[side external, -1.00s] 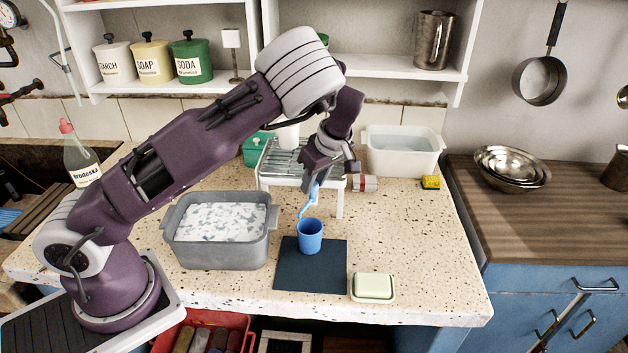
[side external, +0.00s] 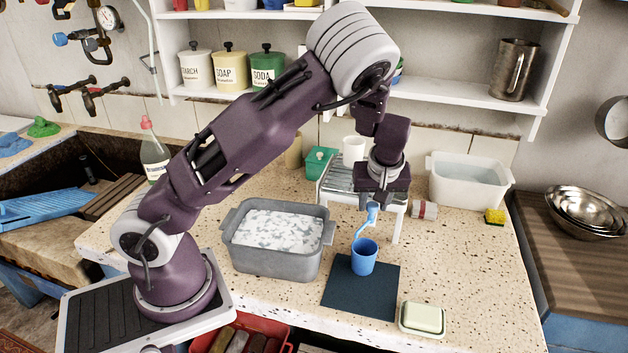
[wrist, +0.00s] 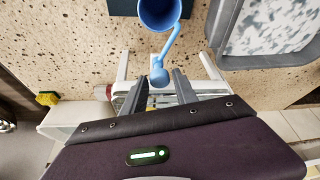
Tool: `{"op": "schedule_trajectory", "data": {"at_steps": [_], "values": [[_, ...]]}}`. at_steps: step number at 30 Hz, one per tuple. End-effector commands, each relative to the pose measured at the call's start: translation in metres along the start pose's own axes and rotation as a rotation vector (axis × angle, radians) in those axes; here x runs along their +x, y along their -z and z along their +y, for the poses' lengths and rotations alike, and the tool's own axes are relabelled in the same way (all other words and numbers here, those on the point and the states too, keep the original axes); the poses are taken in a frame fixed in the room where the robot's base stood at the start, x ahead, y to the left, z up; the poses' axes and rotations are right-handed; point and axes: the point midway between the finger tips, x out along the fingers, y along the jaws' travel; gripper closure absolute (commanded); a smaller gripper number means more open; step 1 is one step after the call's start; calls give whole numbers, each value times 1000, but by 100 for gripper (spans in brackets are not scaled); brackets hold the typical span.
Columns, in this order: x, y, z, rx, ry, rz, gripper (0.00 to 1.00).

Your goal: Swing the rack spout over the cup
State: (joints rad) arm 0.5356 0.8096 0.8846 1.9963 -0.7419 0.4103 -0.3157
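The blue spout (side external: 364,224) hangs at the front of the white rack (side external: 397,206) and slants down toward the blue cup (side external: 364,259). The cup stands upright on a dark mat (side external: 345,296). In the wrist view, the spout (wrist: 172,48) ends at one side of the rim of the cup (wrist: 158,14); whether its tip is inside the rim is unclear. My gripper (wrist: 160,80) is open, with one finger on each side of the spout's rounded upper end and gaps visible. In the side view, my gripper (side external: 376,200) is above the rack's front; its fingers are hard to make out.
A grey basin (side external: 276,265) stands left of the mat. A soap dish (side external: 422,320) sits at its right front corner. A white cup (side external: 353,149) shows by the rack. A white tub (side external: 468,183) and sponge (side external: 495,216) are at the right.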

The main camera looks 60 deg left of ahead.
Motion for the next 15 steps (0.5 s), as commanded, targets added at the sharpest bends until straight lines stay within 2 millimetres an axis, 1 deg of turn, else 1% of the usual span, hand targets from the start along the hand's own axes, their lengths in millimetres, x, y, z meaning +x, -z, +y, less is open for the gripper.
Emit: {"op": "schedule_trajectory", "data": {"at_steps": [6, 15], "values": [[1, 2, -4, 277, -118, -6, 65], [1, 3, -5, 527, -216, -3, 65]]}}
